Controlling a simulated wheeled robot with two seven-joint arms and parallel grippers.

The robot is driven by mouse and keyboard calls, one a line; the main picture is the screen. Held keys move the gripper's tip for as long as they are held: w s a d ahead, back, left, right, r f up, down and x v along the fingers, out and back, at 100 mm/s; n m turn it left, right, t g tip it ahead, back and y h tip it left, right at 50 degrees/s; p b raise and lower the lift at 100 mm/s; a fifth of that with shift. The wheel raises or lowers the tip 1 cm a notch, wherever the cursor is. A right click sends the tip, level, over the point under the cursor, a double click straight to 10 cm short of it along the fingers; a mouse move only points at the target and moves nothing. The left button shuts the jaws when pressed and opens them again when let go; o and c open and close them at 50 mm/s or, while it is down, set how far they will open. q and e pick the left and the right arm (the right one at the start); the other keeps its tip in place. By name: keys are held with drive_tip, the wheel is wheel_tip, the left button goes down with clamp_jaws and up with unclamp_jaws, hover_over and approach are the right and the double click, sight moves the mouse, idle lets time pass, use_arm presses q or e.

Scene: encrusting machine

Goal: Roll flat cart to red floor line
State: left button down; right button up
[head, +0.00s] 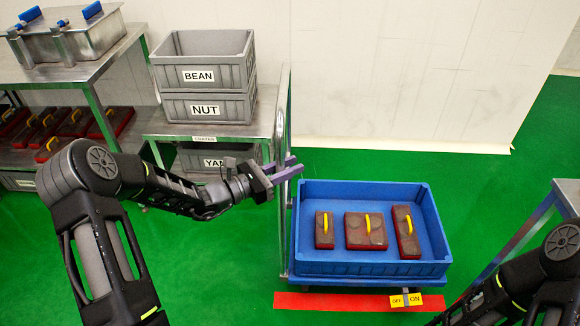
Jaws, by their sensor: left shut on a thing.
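The flat cart (370,282) stands on the green floor and carries a blue crate (372,268). Its tall metal push handle (286,225) rises at the cart's left end. My left gripper (291,170) has its purple fingers at the handle and is shut on it. The red floor line (340,302) runs across the floor just in front of the cart's near edge.
The crate holds dark red blocks with yellow handles (366,231). Grey bins (203,75) on a metal rack stand close left of the handle. A metal frame (535,225) is at right.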

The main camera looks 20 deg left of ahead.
use_arm(q)
drive_tip(key=c, duration=1.2)
unclamp_jaws()
drive_tip(key=shift+c, duration=0.2)
drive_tip(key=shift+s+a, duration=0.1)
drive_tip(key=v, duration=0.7)
drive_tip(key=shift+s+a, duration=0.15)
drive_tip(key=shift+a, duration=0.05)
